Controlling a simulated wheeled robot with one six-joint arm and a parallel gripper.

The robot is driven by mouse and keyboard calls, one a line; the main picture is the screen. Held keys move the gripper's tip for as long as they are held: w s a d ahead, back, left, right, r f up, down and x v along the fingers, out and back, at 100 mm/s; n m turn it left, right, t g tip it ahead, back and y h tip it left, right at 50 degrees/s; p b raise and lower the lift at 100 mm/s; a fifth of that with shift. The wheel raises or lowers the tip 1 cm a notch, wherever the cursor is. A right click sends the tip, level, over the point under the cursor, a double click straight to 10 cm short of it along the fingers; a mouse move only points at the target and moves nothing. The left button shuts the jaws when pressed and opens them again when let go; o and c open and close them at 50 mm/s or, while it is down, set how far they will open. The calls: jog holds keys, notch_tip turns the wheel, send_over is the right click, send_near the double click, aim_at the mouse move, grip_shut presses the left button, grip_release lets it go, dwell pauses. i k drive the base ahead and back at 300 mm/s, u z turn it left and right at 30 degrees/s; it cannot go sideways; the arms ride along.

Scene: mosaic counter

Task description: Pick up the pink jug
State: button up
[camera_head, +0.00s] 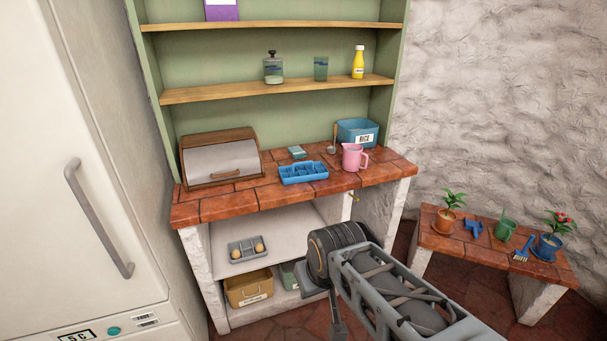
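The pink jug (352,158) stands upright on the tiled counter (232,203), near its front right part. Its handle points to the right. My arm comes in from the lower right, and my gripper (337,325) hangs low in front of the counter, well below and apart from the jug. Only a dark part of the gripper shows at the bottom edge, so I cannot tell its opening.
A blue bin (358,131) stands behind the jug, with a ladle (333,140) to its left. A blue tray (303,173) lies left of the jug. A bread box (220,160) is farther left. A low bench (458,241) with plants is at right.

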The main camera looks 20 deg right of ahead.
aim_at(352, 154)
jog(key=z, duration=0.65)
jog(key=i, duration=1.5)
jog(key=z, duration=0.15)
